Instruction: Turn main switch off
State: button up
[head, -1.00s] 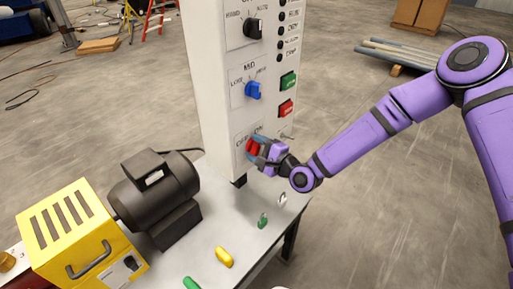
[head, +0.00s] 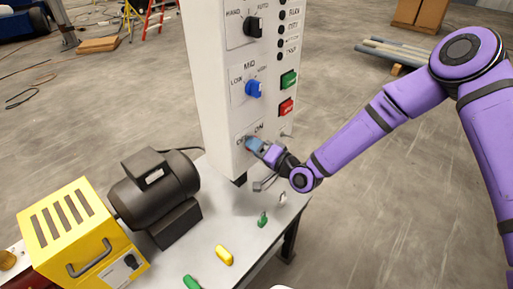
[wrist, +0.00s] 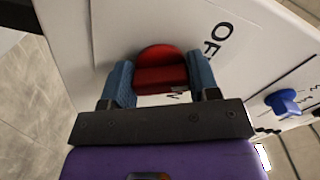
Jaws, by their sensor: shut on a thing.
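The main switch is a round red knob (wrist: 161,65) low on the white control panel (head: 222,100), by lettering that reads OFF and ON in the head view. My gripper (head: 254,144) is at this switch from the right in the head view. In the wrist view its two blue fingers (wrist: 161,82) stand on either side of the red knob and are shut on it. In the head view the fingers hide the knob. Which mark the knob points to cannot be told.
Above it on the panel are a blue LOW/HIGH knob (head: 254,89), a black HAND/AUTO knob (head: 252,27), a red button (head: 286,107) and a green button (head: 288,79). Below are the table (head: 235,207), black motor (head: 152,190), yellow box (head: 75,235) and small coloured pieces.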

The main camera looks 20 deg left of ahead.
jog(key=shift+w+f+n, duration=0.1)
jog(key=shift+n, duration=1.4)
jog(key=o, duration=0.9)
jog(key=shift+d, duration=0.15)
jog(key=v, duration=1)
jog(key=shift+d, duration=0.3)
